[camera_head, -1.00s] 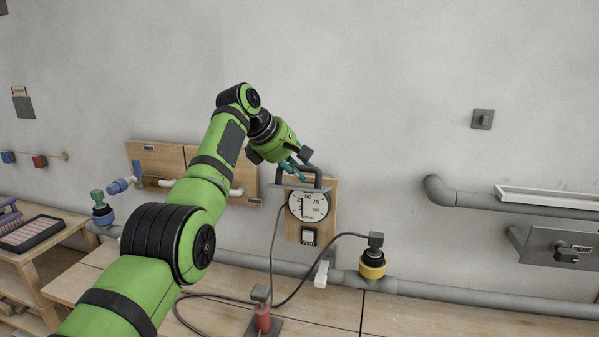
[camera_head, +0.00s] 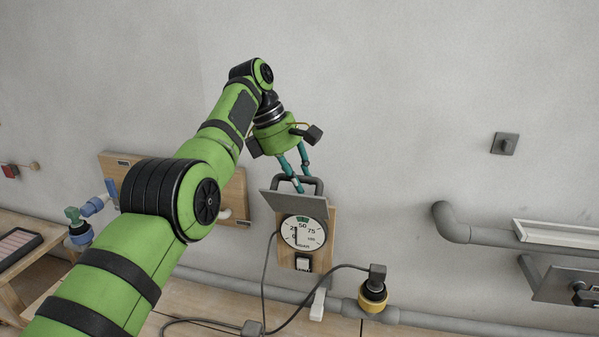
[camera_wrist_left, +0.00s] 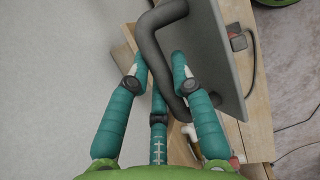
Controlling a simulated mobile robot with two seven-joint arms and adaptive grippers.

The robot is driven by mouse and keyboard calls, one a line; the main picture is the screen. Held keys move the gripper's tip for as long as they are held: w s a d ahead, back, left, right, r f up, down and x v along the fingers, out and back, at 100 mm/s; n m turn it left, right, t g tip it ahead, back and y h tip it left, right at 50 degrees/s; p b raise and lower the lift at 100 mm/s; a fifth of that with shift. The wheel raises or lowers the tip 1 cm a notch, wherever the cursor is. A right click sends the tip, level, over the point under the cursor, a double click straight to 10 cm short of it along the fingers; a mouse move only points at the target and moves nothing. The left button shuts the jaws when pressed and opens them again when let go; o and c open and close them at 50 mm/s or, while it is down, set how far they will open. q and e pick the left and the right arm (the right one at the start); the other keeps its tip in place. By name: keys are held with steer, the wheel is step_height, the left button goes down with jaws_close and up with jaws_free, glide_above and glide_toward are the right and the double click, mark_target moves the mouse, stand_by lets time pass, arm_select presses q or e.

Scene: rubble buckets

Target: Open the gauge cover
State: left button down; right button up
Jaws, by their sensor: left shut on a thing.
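The gauge cover (camera_head: 292,204) is a flat grey plate, swung up and tilted above the round white dial of the gauge (camera_head: 303,233). The dial face is uncovered. A dark bent handle (camera_head: 318,184) rises behind the plate. My left gripper (camera_head: 299,184) reaches down from above and is shut on this handle with its teal fingers. In the left wrist view the fingers (camera_wrist_left: 160,68) close around the dark handle (camera_wrist_left: 150,45), with the grey cover plate (camera_wrist_left: 222,50) just to the right. My right gripper is not in view.
The gauge sits on a wooden wall board (camera_head: 331,225) with a small switch (camera_head: 303,262) below. A black-and-yellow fitting (camera_head: 373,296) with a cable stands on the grey pipe at lower right. A wall switch (camera_head: 505,143) and pipe elbow (camera_head: 445,215) are farther right. The wall above is bare.

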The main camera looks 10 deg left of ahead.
arm_select(q)
steer(key=shift+s+f, duration=0.15)
steer(key=shift+f, duration=0.2)
steer(key=c, duration=1.2)
jaws_free()
steer(key=shift+c, duration=0.2)
steer(key=shift+o, duration=0.6)
steer(key=shift+w, duration=0.35)
steer(key=shift+s+r, duration=0.15)
